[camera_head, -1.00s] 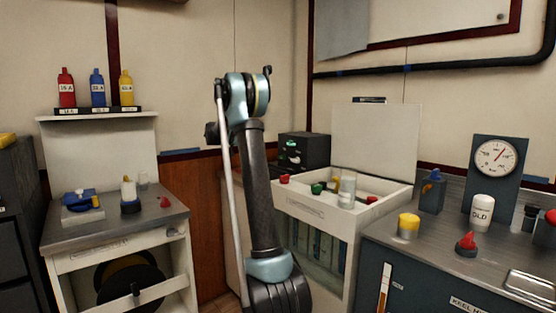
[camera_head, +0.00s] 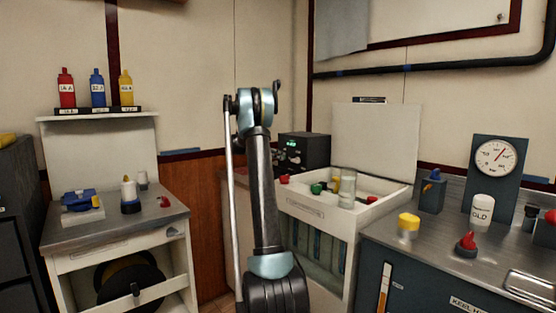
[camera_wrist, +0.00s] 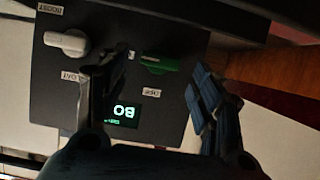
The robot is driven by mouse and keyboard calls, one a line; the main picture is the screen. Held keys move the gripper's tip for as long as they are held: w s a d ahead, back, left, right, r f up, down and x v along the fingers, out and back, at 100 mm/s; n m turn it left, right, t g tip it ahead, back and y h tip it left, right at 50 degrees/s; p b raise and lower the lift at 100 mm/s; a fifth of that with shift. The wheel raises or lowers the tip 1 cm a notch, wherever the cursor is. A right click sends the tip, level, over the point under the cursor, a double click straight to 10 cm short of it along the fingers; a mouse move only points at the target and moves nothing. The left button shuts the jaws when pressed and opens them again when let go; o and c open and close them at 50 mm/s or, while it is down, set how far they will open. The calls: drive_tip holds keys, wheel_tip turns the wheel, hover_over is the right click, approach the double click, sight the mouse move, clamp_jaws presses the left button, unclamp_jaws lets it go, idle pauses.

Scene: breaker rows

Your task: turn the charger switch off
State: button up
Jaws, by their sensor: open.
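The charger is a dark box (camera_head: 316,150) with a lit green display, on the surface behind my arm in the head view. In the wrist view its dark front panel (camera_wrist: 118,28) fills the upper middle, seen turned over. A green switch handle (camera_wrist: 159,65) lies sideways on it, with a small label reading OFF (camera_wrist: 152,92) close by. The green-lit display (camera_wrist: 124,110) reads BO. My gripper (camera_wrist: 160,66) is open, its dark fingers on either side of the green switch. I cannot tell whether either finger touches it. My gripper is hidden in the head view.
A white knob (camera_wrist: 68,43) sits beside the left finger, between labels reading BOOST and FLOAT. In the head view, an open white bin (camera_head: 330,222) with red and green caps stands right of my arm. A grey-topped cabinet (camera_head: 115,228) stands to the left.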

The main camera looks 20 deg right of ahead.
drive_tip(key=shift+x, duration=1.15)
drive_tip(key=shift+c, duration=0.6)
drive_tip(key=c, duration=0.9)
drive_tip(key=shift+c, duration=0.2)
drive_tip(key=shift+w, duration=0.1)
drive_tip(key=n+g+h, duration=0.1)
drive_tip(key=n, duration=0.1)
drive_tip(key=n+g, duration=0.1)
drive_tip(key=n, duration=0.1)
drive_tip(key=w+n+g+h, duration=0.1)
drive_tip(key=n+g, duration=0.1)
drive_tip(key=n, duration=0.1)
drive_tip(key=shift+a+f+h, duration=0.25)
drive_tip(key=shift+a+h, duration=0.05)
drive_tip(key=shift+a, duration=0.05)
